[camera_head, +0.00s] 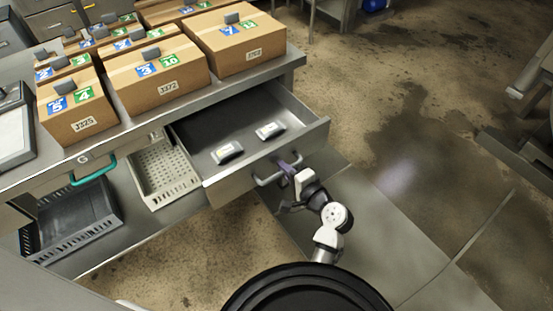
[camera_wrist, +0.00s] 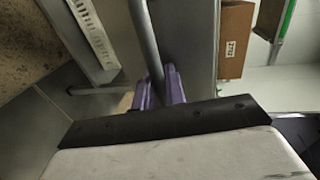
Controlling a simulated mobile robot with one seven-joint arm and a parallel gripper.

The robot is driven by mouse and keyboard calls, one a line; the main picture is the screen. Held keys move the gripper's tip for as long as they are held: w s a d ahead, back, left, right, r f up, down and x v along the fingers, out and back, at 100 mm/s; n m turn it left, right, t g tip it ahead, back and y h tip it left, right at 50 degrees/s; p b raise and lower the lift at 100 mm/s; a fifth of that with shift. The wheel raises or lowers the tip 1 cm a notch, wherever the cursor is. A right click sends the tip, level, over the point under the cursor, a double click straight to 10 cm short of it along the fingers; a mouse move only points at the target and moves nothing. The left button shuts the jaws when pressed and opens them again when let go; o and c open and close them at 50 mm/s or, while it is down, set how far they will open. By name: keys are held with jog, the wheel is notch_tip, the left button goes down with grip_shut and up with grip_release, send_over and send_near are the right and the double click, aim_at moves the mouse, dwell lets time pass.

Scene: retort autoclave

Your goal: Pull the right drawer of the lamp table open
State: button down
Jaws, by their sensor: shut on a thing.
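The right drawer (camera_head: 312,133) of the grey metal lamp table (camera_head: 136,120) is pulled well out in the head view. Two small pale-topped dark items lie on its floor. Its bar handle (camera_head: 266,182) is on the front face. My gripper (camera_head: 291,164) is at the handle's right part, its purple fingers shut around the bar. In the wrist view the purple fingers (camera_wrist: 162,88) sit on either side of the grey handle bar (camera_wrist: 146,40). The fingertips are partly hidden behind the bar and the gripper body.
Cardboard boxes (camera_head: 158,78) with number labels crowd the tabletop. A left drawer with a teal handle (camera_head: 93,171) is closed. A beige perforated basket (camera_head: 163,172) and a black crate (camera_head: 70,222) stand on the shelf below. Open floor (camera_head: 400,130) lies to the right.

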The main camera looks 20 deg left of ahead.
jog(key=shift+f+v, duration=0.2)
jog(key=shift+v, duration=0.85)
jog(key=c, duration=1.5)
grip_release()
jog(key=shift+c, duration=0.2)
jog(key=shift+s+d, duration=0.1)
jog(key=shift+d, duration=0.1)
